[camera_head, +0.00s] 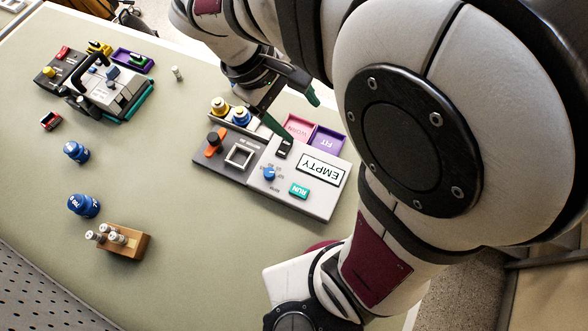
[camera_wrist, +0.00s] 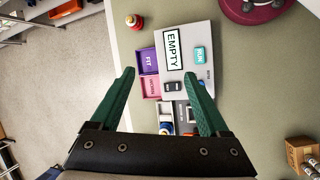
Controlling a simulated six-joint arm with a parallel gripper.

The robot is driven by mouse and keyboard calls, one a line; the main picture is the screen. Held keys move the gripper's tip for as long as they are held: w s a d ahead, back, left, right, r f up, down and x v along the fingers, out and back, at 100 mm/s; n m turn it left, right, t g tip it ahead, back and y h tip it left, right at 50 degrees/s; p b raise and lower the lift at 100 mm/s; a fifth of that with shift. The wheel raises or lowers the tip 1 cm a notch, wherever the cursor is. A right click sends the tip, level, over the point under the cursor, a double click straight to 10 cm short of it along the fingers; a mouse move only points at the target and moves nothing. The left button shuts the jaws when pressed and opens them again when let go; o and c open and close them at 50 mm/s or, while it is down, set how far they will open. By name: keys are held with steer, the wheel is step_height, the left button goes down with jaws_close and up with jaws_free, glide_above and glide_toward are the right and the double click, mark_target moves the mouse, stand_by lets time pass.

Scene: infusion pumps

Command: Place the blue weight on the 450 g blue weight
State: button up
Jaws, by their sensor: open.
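Two blue weights stand apart on the table at the left in the head view: a smaller one (camera_head: 76,152) and a larger one (camera_head: 83,205) nearer the wooden block. Their white markings are too small to read, so I cannot tell which is the 450 g one. My gripper (camera_head: 296,112) is open and empty above the pump marked EMPTY, well to the right of both weights. In the wrist view its green fingers (camera_wrist: 160,75) are spread wide over the pump and its trays. Neither blue weight shows there.
The pump (camera_head: 316,194) has pink (camera_head: 298,127) and purple (camera_head: 327,139) trays beside it. A wooden block (camera_head: 130,243) with vials stands close to the larger weight. Another device (camera_head: 112,90) sits at the far left. Table between the weights and pump is clear.

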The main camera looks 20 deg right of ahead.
steer(key=s+a+m+y, duration=0.2)
steer(key=s+m+y, duration=0.1)
steer(key=s+m, duration=0.2)
steer(key=s+a+m+t+y, duration=0.1)
steer(key=s+a+m+y, duration=0.1)
steer(key=s+m, duration=0.4)
steer(key=shift+s+a+f+y, duration=0.3)
steer(key=shift+s+y, duration=0.5)
steer(key=shift+s, duration=0.4)
